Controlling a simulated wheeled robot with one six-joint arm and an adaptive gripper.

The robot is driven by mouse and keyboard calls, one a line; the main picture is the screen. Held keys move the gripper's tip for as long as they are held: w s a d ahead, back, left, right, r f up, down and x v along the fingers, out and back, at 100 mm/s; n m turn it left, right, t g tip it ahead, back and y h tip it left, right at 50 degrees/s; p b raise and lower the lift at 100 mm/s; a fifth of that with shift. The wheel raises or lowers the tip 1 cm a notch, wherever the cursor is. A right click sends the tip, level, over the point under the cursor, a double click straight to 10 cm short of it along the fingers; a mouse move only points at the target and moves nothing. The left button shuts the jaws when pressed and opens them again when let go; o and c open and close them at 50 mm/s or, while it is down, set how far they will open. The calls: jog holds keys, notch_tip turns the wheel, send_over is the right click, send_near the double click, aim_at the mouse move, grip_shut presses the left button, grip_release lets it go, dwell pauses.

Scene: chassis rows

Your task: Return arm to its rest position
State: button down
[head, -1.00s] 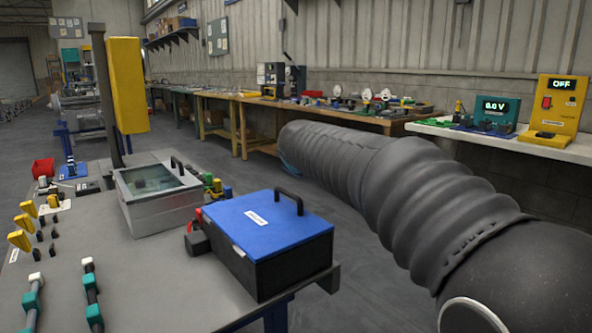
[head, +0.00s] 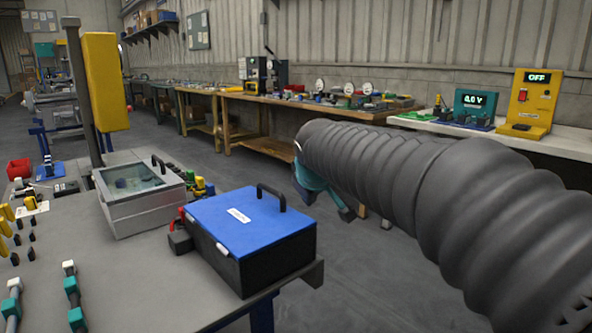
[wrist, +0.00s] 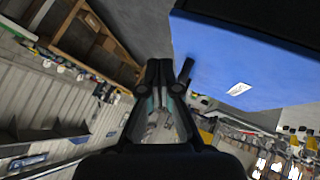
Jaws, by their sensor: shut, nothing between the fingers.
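My arm, in a ribbed dark grey sleeve, crosses the right half of the head view. My gripper (head: 328,190) shows partly at its far end, right of a black box with a blue lid (head: 240,222), over the floor. In the head view most of the gripper is hidden behind the arm. In the wrist view my gripper (wrist: 165,78) is at the centre, its dark fingers together with nothing held. The blue lid (wrist: 245,60) fills the upper right there, apart from the fingers as far as I can tell.
The grey table (head: 140,270) holds the box, a glass-lidded metal case (head: 140,200) and small parts. A yellow block (head: 105,80) stands by a post. A wooden bench (head: 310,107) and a white shelf (head: 570,140) with meters line the wall. Floor between is clear.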

jog(key=s+d+f+m+g, duration=0.1)
jog(key=s+d+f, duration=0.3)
jog(key=s, duration=0.6)
jog(key=s+d+f+m+g, duration=0.1)
jog(key=s+d+f+m, duration=0.3)
jog(key=s, duration=0.7)
jog(key=s+d+f+m+g, duration=0.1)
jog(key=s+d+f+m, duration=0.2)
jog(key=s+f, duration=0.4)
jog(key=s+d, duration=0.1)
jog(key=s, duration=0.2)
jog(key=shift+s+d, duration=0.2)
jog(key=shift+d, duration=0.2)
jog(key=shift+d+m, duration=0.15)
jog(key=shift+m, duration=0.15)
